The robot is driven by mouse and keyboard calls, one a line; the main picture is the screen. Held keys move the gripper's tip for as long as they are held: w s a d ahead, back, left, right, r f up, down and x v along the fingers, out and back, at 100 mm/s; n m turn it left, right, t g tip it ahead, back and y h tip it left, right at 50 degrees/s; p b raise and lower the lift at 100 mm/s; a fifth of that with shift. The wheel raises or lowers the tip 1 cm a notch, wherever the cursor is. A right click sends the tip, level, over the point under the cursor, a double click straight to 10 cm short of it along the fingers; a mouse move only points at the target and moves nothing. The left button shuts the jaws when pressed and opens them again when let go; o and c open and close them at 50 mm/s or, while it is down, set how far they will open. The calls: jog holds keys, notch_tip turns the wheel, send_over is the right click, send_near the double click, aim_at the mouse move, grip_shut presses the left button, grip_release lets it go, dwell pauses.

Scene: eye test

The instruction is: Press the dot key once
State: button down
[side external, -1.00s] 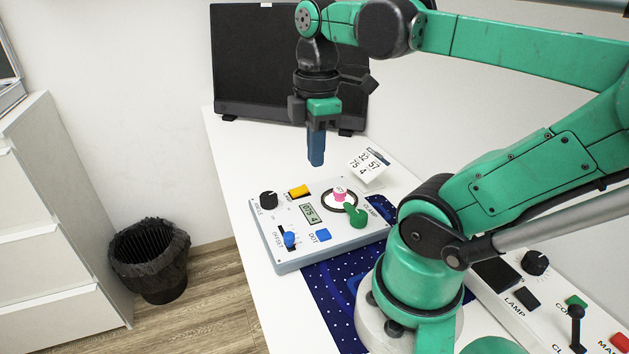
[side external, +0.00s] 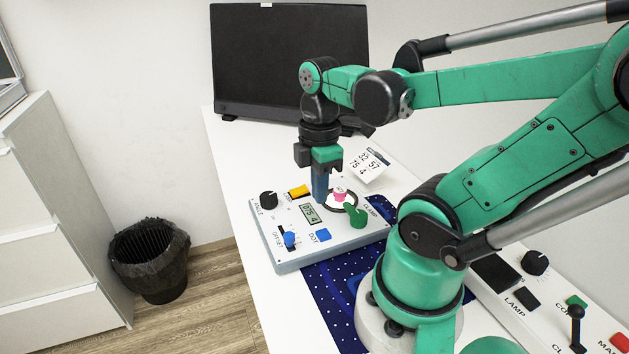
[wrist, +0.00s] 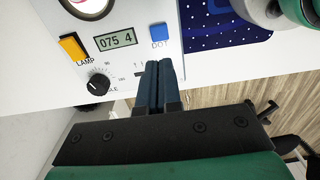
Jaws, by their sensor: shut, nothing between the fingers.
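The dot key is a square blue button (side external: 323,235) marked DOT, near the front edge of a light grey control box (side external: 283,262). In the wrist view the dot key (wrist: 159,31) is just beyond my fingertips. My gripper (side external: 320,200) points down over the box, its fingertips near the display and behind the dot key in the side view. The fingers are shut together and empty, also in the wrist view (wrist: 159,64). I see no contact with the key; the exact fingertip height is unclear.
The display (wrist: 115,41) reads 075 4. A number card (side external: 369,165) stands behind the box.

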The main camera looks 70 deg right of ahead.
aim_at(319, 234)
jog(key=shift+f, duration=3.55)
jog(key=shift+f, duration=0.95)
jog(key=shift+r, duration=0.15)
jog(key=shift+g, duration=0.3)
jog(key=shift+w+d+r, duration=0.1)
jog(key=shift+w+r, duration=0.1)
jog(key=shift+r, duration=1.75)
jog(key=shift+w+d+r, duration=0.1)
jog(key=shift+w+r, duration=0.05)
jog(key=shift+r, duration=2.15)
jog(key=shift+r, duration=1.15)
